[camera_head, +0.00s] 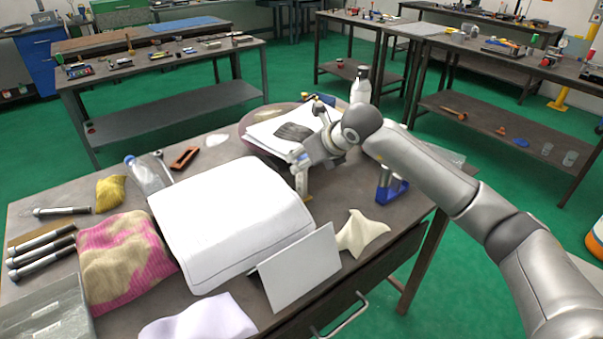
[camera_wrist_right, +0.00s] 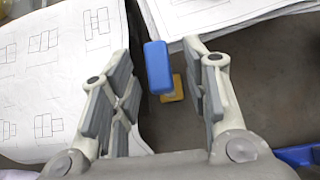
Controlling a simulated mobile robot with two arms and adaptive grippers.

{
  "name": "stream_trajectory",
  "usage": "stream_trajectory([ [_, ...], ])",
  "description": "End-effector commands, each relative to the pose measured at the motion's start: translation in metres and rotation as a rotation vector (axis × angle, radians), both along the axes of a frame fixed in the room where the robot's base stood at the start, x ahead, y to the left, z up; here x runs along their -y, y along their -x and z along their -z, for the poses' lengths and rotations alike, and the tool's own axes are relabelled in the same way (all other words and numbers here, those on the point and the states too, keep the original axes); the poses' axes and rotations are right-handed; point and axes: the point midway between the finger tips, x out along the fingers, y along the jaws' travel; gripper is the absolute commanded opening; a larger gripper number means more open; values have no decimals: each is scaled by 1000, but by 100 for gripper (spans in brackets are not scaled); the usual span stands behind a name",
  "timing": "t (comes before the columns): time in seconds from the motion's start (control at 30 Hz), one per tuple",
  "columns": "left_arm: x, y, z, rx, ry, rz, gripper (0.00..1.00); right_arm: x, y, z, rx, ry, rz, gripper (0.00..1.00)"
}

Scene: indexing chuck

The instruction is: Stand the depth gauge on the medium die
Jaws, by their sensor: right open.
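My right gripper (camera_head: 308,160) is low over the middle of the table, beside the white sheets. In the right wrist view its two fingers (camera_wrist_right: 158,95) are spread apart. An upright piece with a blue top (camera_wrist_right: 158,67) and a brass-coloured foot (camera_wrist_right: 172,86) stands between and beyond the fingers, with a gap on both sides. It looks like the depth gauge; in the head view its brass part (camera_head: 302,186) shows below the gripper, which hides much of it. I cannot make out the medium die for certain. My left gripper is not in view.
A blue-based grey item (camera_head: 390,188) stands right of my gripper. A round board (camera_head: 250,120) with papers is behind. Bare table shows around the brass foot.

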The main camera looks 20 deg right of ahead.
Motion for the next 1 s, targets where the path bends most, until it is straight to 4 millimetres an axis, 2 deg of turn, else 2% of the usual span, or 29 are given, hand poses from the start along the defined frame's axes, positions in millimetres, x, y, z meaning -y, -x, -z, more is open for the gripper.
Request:
stream_trajectory([
  [0.17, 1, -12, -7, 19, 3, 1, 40, -4, -12, 11, 0, -1, 1, 43],
  [0.4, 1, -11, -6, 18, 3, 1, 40, -4, -13, 13, 1, 0, 0, 43],
  [0.73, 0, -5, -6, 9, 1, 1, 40, -4, -13, 13, 1, 0, 1, 2],
  [1.0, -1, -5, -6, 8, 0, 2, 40, -4, -13, 12, 3, 0, 1, 0],
])
